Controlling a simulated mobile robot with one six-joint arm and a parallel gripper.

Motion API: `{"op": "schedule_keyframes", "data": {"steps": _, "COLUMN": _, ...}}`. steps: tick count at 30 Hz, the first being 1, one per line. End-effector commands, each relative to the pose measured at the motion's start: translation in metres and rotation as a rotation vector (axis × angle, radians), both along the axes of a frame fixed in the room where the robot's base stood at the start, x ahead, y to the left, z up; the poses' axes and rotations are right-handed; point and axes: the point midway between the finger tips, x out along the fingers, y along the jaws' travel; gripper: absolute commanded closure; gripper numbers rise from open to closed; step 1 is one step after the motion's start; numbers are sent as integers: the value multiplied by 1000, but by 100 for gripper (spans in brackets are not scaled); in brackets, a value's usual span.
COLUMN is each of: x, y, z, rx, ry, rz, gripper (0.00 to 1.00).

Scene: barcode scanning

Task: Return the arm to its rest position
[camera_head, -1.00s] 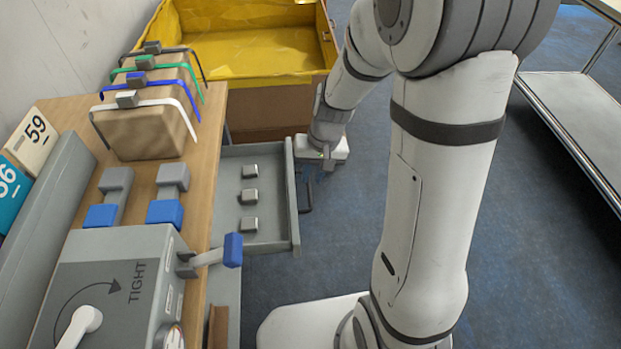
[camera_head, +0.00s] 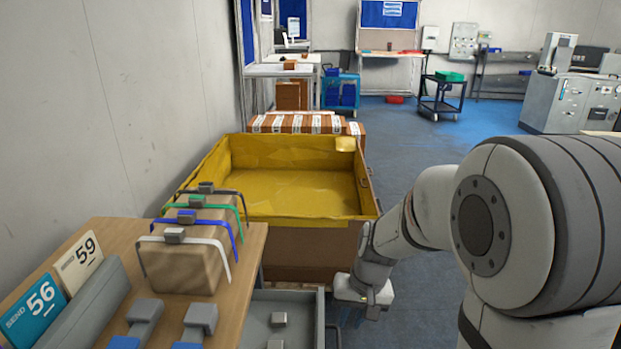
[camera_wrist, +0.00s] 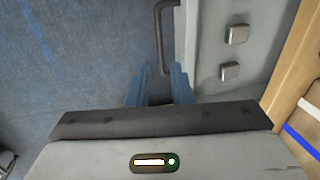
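My gripper (camera_head: 362,312) hangs low at the end of my arm, pointing down beside the open grey drawer (camera_head: 318,325). In the wrist view its two blue fingers (camera_wrist: 160,82) stand apart with nothing visible held between them. The drawer (camera_wrist: 208,70) is at their right there, with its dark handle (camera_wrist: 161,35) just past the fingertips. I cannot tell whether the fingers touch the handle. Two small metal blocks (camera_wrist: 233,52) lie in the drawer.
A yellow-lined bin (camera_head: 300,195) stands behind my gripper. The wooden table (camera_head: 120,245) at left bears a strapped parcel (camera_head: 185,265), number cards (camera_head: 35,310) and blue-grey tools (camera_head: 200,318). Blue floor (camera_head: 415,300) is clear between the drawer and my arm.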

Motion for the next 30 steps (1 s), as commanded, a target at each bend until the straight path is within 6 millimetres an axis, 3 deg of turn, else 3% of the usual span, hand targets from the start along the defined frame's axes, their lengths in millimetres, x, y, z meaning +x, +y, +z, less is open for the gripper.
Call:
{"op": "schedule_keyframes", "data": {"steps": 1, "x": -6, "y": -2, "z": 19, "rx": -8, "ry": -17, "rz": 5, "gripper": 80}}
{"op": "schedule_keyframes", "data": {"steps": 9, "x": -65, "y": -22, "z": 115, "rx": -88, "ry": -116, "rz": 35, "gripper": 80}}
{"op": "schedule_keyframes", "data": {"steps": 15, "x": -106, "y": -37, "z": 158, "rx": -151, "ry": -175, "rz": 41, "gripper": 80}}
{"op": "schedule_keyframes", "data": {"steps": 21, "x": -125, "y": -44, "z": 171, "rx": -182, "ry": -199, "rz": 40, "gripper": 80}}
{"op": "schedule_keyframes", "data": {"steps": 30, "x": -126, "y": -45, "z": 171, "rx": -186, "ry": -200, "rz": 40, "gripper": 80}}
